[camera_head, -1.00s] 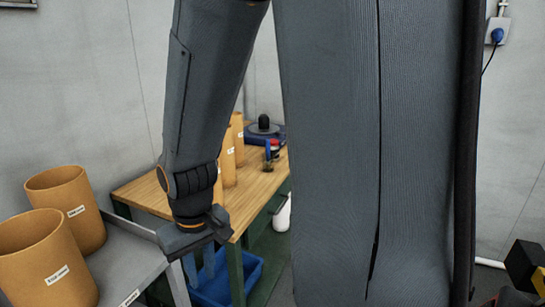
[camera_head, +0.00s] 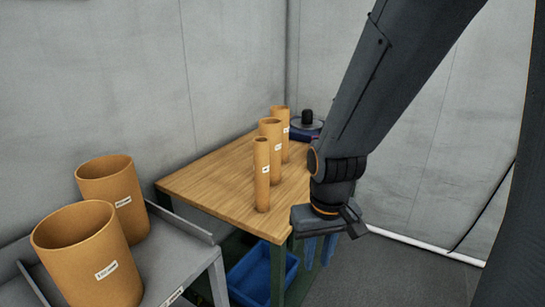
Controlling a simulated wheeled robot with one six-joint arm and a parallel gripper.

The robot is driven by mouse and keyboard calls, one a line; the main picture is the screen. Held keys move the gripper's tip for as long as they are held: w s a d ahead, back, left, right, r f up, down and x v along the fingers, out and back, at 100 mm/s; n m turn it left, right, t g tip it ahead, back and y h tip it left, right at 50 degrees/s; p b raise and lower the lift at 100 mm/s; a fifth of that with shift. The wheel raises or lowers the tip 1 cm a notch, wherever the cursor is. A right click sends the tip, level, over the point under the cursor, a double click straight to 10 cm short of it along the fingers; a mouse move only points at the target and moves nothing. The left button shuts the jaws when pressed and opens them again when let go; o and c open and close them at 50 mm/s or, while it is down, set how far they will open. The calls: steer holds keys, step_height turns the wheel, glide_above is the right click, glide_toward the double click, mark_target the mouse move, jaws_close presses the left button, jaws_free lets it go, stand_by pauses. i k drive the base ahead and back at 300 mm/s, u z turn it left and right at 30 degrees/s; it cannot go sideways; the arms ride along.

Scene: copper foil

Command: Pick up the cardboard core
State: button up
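Three upright cardboard cores stand in a row on the wooden table: a slim one (camera_head: 262,176) in front, a wider one (camera_head: 271,145) behind it, and another (camera_head: 285,125) at the back. Two much wider cardboard tubes, a near one (camera_head: 88,255) and a far one (camera_head: 113,197), stand on the grey metal surface at left. All bear white labels, too small to read. My gripper (camera_head: 319,250) hangs right of the wooden table's front corner, its blue fingers pointing down, apart and empty. It touches no core.
The wooden table (camera_head: 215,190) has bare top left of the cores. A blue bin (camera_head: 250,278) sits below the table. The grey metal surface (camera_head: 165,258) has a raised rim. The floor at right is clear.

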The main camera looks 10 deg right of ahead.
mark_target(271, 128)
steer(key=z, duration=2.1)
steer(key=i, duration=1.6)
steer(key=u, duration=3.2)
